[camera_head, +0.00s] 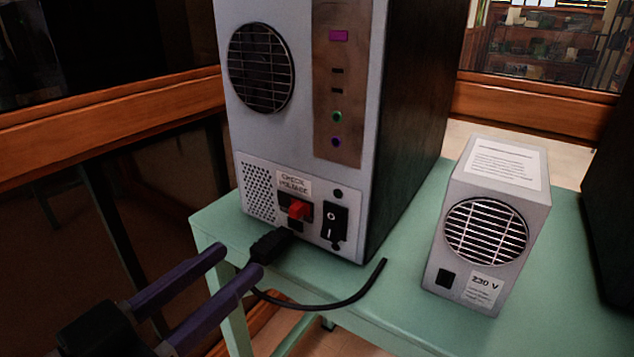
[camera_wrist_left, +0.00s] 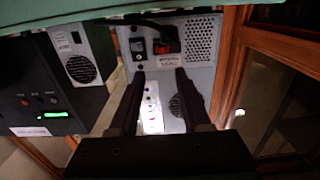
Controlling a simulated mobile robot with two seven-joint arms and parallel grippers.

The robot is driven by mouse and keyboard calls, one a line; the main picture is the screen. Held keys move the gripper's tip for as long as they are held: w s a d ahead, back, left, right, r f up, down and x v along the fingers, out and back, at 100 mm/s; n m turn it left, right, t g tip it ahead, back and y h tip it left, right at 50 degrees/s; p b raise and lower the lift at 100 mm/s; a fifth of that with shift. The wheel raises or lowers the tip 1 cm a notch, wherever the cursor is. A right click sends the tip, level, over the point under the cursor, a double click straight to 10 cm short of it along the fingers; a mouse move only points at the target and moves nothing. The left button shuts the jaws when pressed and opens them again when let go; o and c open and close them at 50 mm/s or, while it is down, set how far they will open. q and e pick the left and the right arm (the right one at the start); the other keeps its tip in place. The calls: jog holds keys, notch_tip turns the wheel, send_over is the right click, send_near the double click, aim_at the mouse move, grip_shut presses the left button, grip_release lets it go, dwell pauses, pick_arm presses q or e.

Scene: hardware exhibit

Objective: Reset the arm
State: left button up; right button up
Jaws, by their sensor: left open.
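My left gripper (camera_head: 241,261) comes in from the lower left in the head view. Its two purple fingers are apart, with nothing seen between them. The fingertips are close to a black plug (camera_head: 270,246), which lies at the lower front of a grey computer case (camera_head: 300,120); I cannot tell whether it is seated in a socket. A black cable (camera_head: 330,305) curves from the plug along the table's front. In the left wrist view, upside down, the open fingers (camera_wrist_left: 160,73) point towards the case's panel (camera_wrist_left: 200,62). My right gripper is not in view.
The case stands on a green table (camera_head: 395,325). Its panel has a red switch (camera_head: 298,210) and a black rocker switch (camera_head: 334,221). A smaller grey box (camera_head: 487,225) marked 230 V stands to the right. Wooden rails (camera_head: 110,118) run behind. A dark device (camera_wrist_left: 75,90) shows in the wrist view.

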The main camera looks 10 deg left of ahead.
pick_arm(q)
notch_tip(320, 180, up, 7)
jog(key=s+d+g+y+p, duration=0.2)
jog(key=g+p, duration=0.3)
jog(key=p, duration=0.6)
jog(key=s+a+r+n+g+y+p, duration=0.2)
jog(key=s+a+r+g+y+p, duration=0.25)
jog(key=s+r+g+p, duration=0.65)
jog(key=s+r+t+p, duration=0.2)
jog(key=s+r+p, duration=0.1)
jog(key=r+p, duration=3.4)
jog(key=shift+a+t+p, duration=0.25)
jog(key=shift+t+p, duration=0.05)
jog(key=shift+p, duration=0.05)
jog(key=shift+h, duration=0.25)
jog(key=shift+a, duration=0.1)
